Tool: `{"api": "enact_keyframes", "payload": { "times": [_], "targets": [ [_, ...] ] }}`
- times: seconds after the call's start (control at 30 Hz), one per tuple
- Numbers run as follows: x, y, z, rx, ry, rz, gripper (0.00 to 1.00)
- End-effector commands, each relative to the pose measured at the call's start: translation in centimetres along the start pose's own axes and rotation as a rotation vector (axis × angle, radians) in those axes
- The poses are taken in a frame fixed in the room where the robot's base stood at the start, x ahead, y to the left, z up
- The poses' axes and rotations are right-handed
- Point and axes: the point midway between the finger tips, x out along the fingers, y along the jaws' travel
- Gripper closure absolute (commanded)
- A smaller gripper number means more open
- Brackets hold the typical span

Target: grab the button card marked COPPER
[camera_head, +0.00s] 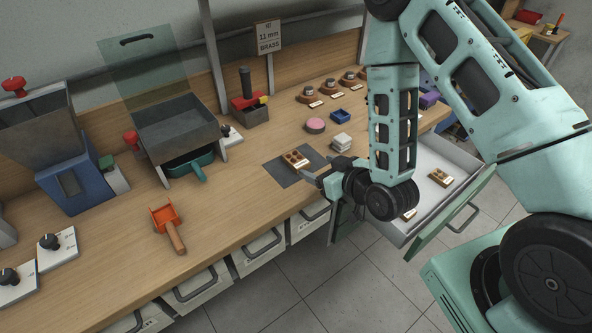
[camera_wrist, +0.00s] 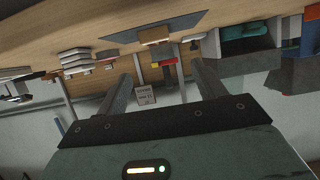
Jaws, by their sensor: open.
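A brown button card (camera_head: 296,159) with a pale label edge lies on a dark mat (camera_head: 282,175) on the bench. It also shows in the wrist view (camera_wrist: 155,35), seen upside down. Its lettering is too small to read. My gripper (camera_head: 317,174) is open and empty, just right of this card. In the wrist view its fingers (camera_wrist: 162,72) point towards the card, which lies beyond the tips. Another brown card (camera_head: 440,177) lies in the open drawer (camera_head: 464,158). A further one (camera_head: 409,214) there is partly hidden by my arm. I cannot tell which is marked COPPER.
A white stack (camera_head: 341,142), a blue tray (camera_head: 340,116) and a pink disc (camera_head: 315,125) stand behind the mat. An orange scoop (camera_head: 167,226) lies left. A sign reading BRASS (camera_head: 269,37) stands at the back. The open drawer sticks out below my arm.

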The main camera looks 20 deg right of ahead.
Motion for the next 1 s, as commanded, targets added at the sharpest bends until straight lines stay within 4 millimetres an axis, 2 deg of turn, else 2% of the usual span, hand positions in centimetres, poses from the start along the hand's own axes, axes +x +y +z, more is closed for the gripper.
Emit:
{"api": "enact_keyframes", "payload": {
  "times": [0.03, 0.2, 0.77, 1.0],
  "targets": [
    [0.9, 0.0, 0.5, -0.001, 0.007, 0.000, 0.31],
    [2.6, 0.0, 0.5, -0.002, 0.006, 0.000, 0.31],
    [4.7, 0.0, 0.4, -0.001, 0.004, 0.000, 0.31],
    [6.8, 0.0, -0.1, 0.000, 0.001, 0.000, 0.31]
  ]
}}
